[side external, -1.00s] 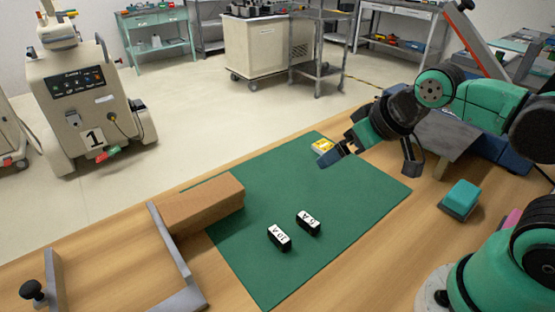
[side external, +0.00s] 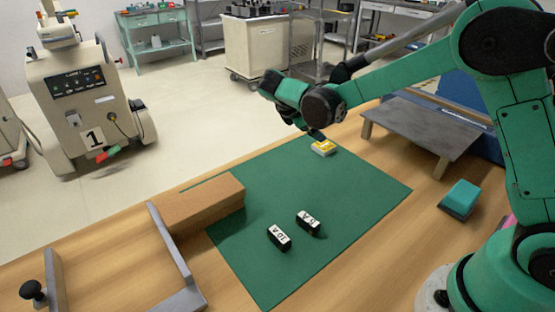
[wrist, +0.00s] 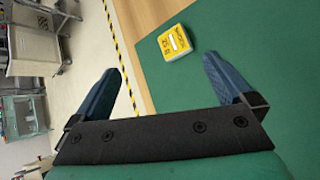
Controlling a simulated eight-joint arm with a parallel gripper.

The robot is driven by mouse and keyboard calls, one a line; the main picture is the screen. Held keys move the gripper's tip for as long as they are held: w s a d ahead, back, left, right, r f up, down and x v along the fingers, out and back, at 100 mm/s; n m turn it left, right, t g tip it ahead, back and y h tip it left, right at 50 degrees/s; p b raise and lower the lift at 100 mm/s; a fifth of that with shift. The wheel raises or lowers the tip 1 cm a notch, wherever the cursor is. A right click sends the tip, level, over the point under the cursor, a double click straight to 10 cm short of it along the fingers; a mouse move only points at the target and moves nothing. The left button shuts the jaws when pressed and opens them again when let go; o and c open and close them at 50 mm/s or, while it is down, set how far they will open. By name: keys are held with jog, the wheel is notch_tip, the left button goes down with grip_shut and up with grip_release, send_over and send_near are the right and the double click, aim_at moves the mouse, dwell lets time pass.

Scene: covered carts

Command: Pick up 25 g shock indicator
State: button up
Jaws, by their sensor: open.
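The shock indicator, a small flat yellow block with a white label strip, lies on the green mat near its far edge in the side view (side external: 323,147). In the wrist view the indicator (wrist: 174,42) shows beyond my fingertips, between the lines of the two fingers and nearer the right one. Its print is small, but seems to include "25 G". My gripper (wrist: 160,68) is open and empty, its blue fingers spread wide and apart from the indicator. In the side view my arm reaches over the far edge of the mat, and its links largely hide the fingers.
Two black blocks with white labels, (side external: 279,237) and (side external: 309,222), stand on the green mat (side external: 285,185). A brown block (side external: 202,203) and a grey metal frame (side external: 178,250) are at left. A grey raised plate (side external: 420,128) and a teal block (side external: 460,198) are at right.

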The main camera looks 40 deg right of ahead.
aim_at(324, 145)
jog(key=f+n+h, duration=0.1)
jog(key=f, duration=0.1)
jog(key=w+f+n+g+h, duration=0.1)
jog(key=f, duration=0.1)
jog(key=f+n+h, duration=0.1)
jog(key=f, duration=0.1)
jog(key=shift+w+d+f+n+g+h, duration=0.25)
jog(key=shift+w+f+n+g+h, duration=0.05)
jog(key=shift+n+h, duration=0.1)
jog(key=shift+s+f+n+h, duration=0.15)
jog(key=shift+f+n+h, duration=0.15)
jog(key=shift+f, duration=0.35)
jog(key=shift+x, duration=2.8)
jog(key=shift+s, duration=0.1)
jog(key=c, duration=1.3)
jog(key=shift+r, duration=0.1)
